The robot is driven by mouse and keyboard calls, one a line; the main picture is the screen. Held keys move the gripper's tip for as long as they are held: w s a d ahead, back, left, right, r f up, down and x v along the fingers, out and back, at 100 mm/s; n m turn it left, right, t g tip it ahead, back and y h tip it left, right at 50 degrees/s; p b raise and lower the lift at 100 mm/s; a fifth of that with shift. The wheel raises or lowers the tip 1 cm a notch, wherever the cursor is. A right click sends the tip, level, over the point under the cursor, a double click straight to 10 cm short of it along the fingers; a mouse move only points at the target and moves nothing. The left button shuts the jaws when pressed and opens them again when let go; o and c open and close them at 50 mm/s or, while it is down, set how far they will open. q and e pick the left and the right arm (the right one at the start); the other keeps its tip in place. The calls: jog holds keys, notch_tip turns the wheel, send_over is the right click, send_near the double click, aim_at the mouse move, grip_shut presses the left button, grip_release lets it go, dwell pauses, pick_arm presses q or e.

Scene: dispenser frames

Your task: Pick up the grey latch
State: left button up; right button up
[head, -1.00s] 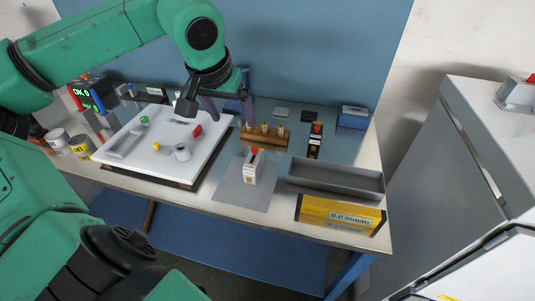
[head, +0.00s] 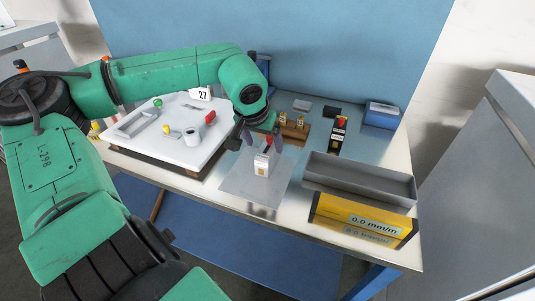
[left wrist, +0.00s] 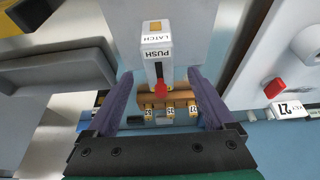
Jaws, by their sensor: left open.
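A small pale grey upright block with a red top, likely the grey latch (head: 262,166), stands on a grey mat (head: 240,180) on the bench. In the left wrist view this block (left wrist: 156,45) shows labels reading LATCH and PUSH, and its red tip lies between the fingers. My left gripper (head: 262,143) is open, its two purple fingers pointing down on either side of the block's top. In the left wrist view the left gripper (left wrist: 160,76) shows gaps on both sides of the block, with nothing held. My right gripper is not in view.
A brown rack (head: 297,133) with numbered tags stands just behind. A white tray (head: 180,150) with small parts lies left. A grey open bin (head: 360,180) and yellow display box (head: 365,220) stand right, with a black red-topped item (head: 339,133) and blue box (head: 382,116) behind.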

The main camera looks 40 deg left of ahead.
aim_at(267, 149)
pick_arm(q)
jog(key=x, duration=0.4)
jog(key=p+x, duration=0.1)
jog(key=x, duration=0.1)
jog(key=shift+w+r, duration=0.1)
jog(key=shift+w, duration=0.2)
jog(key=shift+r, duration=0.1)
grip_shut()
